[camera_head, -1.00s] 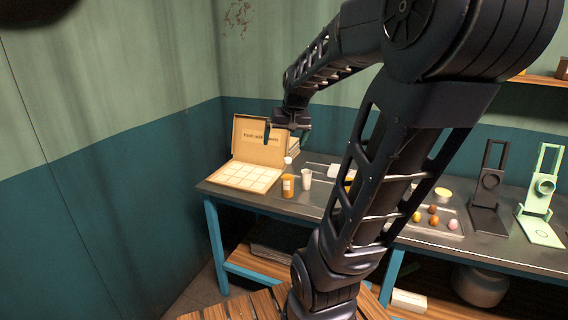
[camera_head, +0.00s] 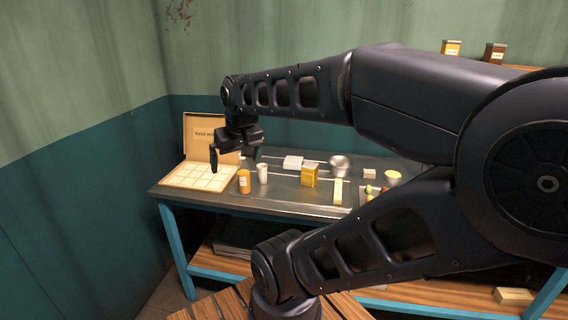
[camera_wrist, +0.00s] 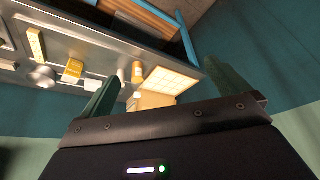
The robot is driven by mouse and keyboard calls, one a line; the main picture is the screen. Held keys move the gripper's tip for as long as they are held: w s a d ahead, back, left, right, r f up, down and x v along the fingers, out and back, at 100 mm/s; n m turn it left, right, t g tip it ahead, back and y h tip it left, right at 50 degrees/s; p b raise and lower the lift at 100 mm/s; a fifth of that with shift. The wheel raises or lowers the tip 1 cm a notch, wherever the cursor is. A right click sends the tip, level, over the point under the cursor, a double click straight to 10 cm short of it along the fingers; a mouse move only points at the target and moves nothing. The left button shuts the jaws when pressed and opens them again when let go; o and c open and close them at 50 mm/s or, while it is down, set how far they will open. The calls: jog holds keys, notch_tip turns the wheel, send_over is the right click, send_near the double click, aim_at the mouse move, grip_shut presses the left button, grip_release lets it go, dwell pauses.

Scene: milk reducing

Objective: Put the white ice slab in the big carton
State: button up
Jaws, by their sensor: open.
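A small white slab (camera_head: 293,162) lies on the dark tabletop, right of my gripper in the head view; it looks like the ice slab. In the wrist view a pale shape beside the left finger may be it, partly hidden. An open, flat cardboard carton (camera_head: 198,177) with a grid of compartments and a raised printed lid is at the table's left end. It also shows in the wrist view (camera_wrist: 170,81). A yellow carton (camera_head: 310,175) stands right of the slab. Which one is the big carton I cannot tell. My gripper (camera_head: 235,157) is open and empty, above the table near the cardboard carton.
An orange bottle (camera_head: 244,181) and a white cup (camera_head: 262,174) stand between the cardboard carton and the yellow carton. The wall is close behind and left.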

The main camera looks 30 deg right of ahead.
jog(key=w+d+f+n, duration=0.2)
jog(key=w+d, duration=0.2)
jog(key=w, duration=0.3)
jog(key=w+d+f+n, duration=0.1)
jog(key=w+d+f, duration=0.1)
jog(key=w+d, duration=0.35)
jog(key=n+t+h, duration=0.5)
jog(key=n+h, duration=0.4)
jog(key=n, duration=1.5)
send_over(293, 160)
jog(key=s+a, duration=0.2)
jog(key=s, duration=0.1)
jog(key=f, duration=1.9)
jog(key=shift+a+f, duration=0.1)
jog(key=shift+a, duration=0.1)
notch_tip(293, 160, down, 6)
jog(key=shift+f, duration=0.25)
jog(key=shift+x, duration=2.6)
jog(key=shift+f, duration=0.1)
